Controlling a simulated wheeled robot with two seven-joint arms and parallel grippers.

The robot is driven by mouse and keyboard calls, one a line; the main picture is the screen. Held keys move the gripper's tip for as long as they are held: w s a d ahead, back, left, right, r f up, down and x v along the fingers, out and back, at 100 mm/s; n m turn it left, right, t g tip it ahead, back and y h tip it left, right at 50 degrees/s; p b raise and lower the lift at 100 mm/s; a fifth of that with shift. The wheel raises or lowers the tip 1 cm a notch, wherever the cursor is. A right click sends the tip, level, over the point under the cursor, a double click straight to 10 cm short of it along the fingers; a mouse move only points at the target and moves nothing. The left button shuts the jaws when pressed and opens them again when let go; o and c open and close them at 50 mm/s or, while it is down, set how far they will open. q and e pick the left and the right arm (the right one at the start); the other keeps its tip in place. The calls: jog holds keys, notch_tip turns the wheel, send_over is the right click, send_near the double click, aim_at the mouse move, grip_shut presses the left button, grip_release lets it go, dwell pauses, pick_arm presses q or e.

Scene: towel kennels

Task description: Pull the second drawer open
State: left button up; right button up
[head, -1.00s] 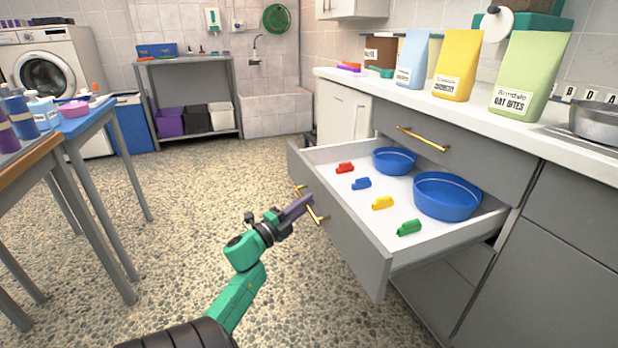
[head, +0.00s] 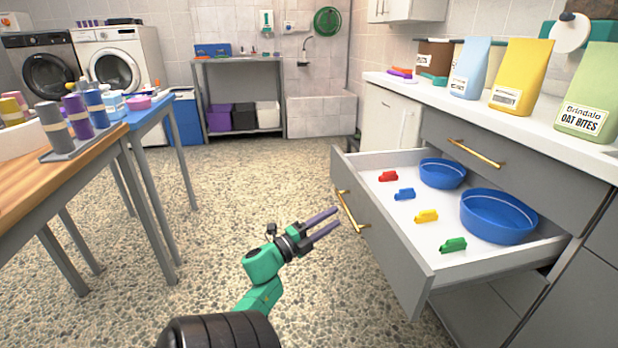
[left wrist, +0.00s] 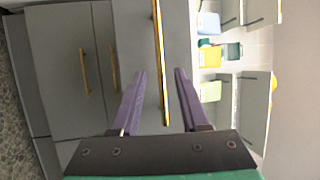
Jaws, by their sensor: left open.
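The second drawer (head: 388,232), grey-fronted with a white inside, stands pulled well out below the closed top drawer (head: 515,159). Its gold bar handle (head: 350,211) is on the front face. My left gripper (head: 337,219) is open, its two purple fingers pointing at the handle, with the tips just short of it in the head view. In the left wrist view the gold handle (left wrist: 160,50) lines up with the gap between the open fingers (left wrist: 160,73). Nothing is held. My right gripper is not in view.
The open drawer holds two blue bowls (head: 498,215) and small red, blue, yellow and green items (head: 426,216). Food bags (head: 520,75) stand on the white counter (head: 455,103). A table (head: 60,185) stands at left. The speckled floor between is clear.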

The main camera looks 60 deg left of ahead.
pick_arm(q)
jog(key=s+d+f, duration=0.1)
jog(key=s, duration=0.7)
jog(key=shift+s+f+p, duration=0.3)
jog(key=shift+p, duration=0.1)
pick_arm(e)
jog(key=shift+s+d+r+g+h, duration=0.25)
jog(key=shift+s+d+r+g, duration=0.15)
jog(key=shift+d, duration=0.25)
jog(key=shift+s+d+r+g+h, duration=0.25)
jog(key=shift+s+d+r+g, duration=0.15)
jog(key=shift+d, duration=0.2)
